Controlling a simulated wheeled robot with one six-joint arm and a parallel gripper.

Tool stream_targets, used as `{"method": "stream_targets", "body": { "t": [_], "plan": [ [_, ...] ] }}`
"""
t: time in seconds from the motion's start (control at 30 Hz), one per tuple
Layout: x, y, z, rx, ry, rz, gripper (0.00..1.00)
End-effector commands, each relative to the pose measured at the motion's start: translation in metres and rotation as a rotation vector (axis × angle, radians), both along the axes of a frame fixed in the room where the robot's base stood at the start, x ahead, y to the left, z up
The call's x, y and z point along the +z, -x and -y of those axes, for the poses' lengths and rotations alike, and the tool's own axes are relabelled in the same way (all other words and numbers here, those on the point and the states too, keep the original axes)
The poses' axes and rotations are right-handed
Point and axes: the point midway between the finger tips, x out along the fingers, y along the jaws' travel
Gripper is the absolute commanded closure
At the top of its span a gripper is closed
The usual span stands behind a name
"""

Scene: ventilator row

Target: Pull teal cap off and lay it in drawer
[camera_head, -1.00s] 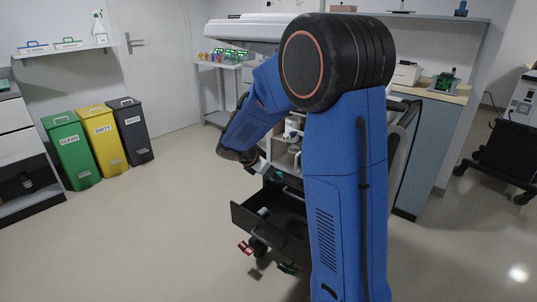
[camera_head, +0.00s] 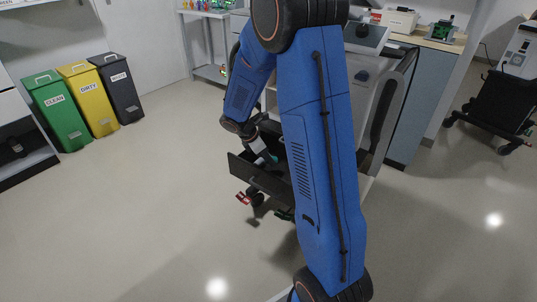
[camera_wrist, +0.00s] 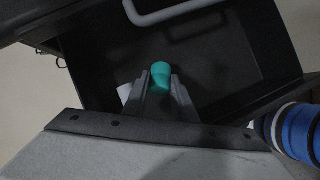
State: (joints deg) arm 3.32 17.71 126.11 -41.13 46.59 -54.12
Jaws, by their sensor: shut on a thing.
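The teal cap (camera_wrist: 161,72) is between the fingertips of my gripper (camera_wrist: 161,84) in the wrist view. My gripper is shut on it and holds it over the open dark drawer (camera_wrist: 232,62). I cannot tell whether the cap touches the drawer floor. In the head view my gripper (camera_head: 268,158) reaches down into the drawer (camera_head: 255,178), and the cap shows as a small teal spot (camera_head: 274,159). My arm hides part of the drawer and the ventilator behind it.
Green (camera_head: 57,108), yellow (camera_head: 88,97) and dark (camera_head: 118,87) bins stand at the left. A ventilator cart (camera_head: 500,105) is at the far right. The floor at left is clear.

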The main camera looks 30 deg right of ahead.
Motion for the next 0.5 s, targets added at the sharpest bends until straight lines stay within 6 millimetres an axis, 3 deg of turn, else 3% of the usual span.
{"method": "stream_targets", "body": {
  "t": [0.5],
  "plan": [
    [-0.033, 0.001, 0.000, 0.000, 0.000, -0.001, 1.00]
  ]
}}
